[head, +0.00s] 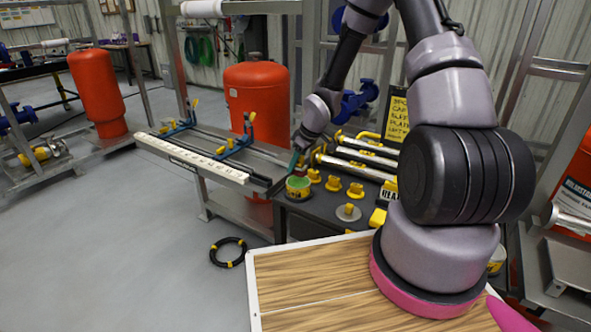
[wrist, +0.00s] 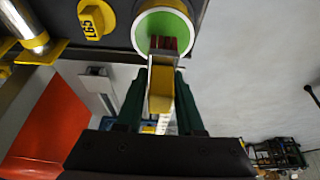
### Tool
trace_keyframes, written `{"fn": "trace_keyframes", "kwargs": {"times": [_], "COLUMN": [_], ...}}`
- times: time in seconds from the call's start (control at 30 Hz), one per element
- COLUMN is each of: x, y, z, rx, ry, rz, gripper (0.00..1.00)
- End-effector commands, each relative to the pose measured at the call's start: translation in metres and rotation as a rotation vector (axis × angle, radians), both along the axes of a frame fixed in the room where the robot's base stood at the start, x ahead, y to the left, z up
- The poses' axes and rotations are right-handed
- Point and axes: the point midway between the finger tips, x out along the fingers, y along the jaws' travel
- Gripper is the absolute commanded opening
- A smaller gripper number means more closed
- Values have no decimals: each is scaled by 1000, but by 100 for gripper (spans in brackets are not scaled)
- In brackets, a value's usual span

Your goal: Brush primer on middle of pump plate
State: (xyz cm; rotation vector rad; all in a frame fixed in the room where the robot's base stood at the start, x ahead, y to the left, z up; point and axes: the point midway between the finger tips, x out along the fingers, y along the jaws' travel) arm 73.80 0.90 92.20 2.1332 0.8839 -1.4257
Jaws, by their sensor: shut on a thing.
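My gripper (head: 296,163) is shut on a brush (wrist: 161,88), whose yellowish handle sits between the two dark green fingers in the wrist view. The brush's dark red bristles (wrist: 163,44) overlap the green inside of a round pot (wrist: 178,18). I cannot tell whether they touch the green. The pot (head: 298,188) stands at the left front corner of the dark worktop in the head view, just under my gripper. I cannot identify the pump plate for certain; a grey steel bench surface (head: 262,158) with blue clamps lies left of the worktop.
Yellow caps (head: 333,183) and shiny tubes (head: 362,158) lie on the worktop (head: 318,207). One cap marked 165 (wrist: 95,20) is close to the pot. A long pale ruler (head: 190,157) edges the left bench. A red tank (head: 257,92) stands behind. The floor at left is mostly clear, with a black coil (head: 228,252).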

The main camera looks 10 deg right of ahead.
Motion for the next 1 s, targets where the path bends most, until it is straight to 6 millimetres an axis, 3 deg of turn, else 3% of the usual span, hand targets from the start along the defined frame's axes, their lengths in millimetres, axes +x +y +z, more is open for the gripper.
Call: {"fn": "trace_keyframes", "kwargs": {"times": [0.5, 1.0], "x": [0, 0], "y": [0, 0], "z": [39, 41], "rx": [-1, -1], "ry": [-1, -1], "rz": [0, 0], "gripper": [0, 0]}}
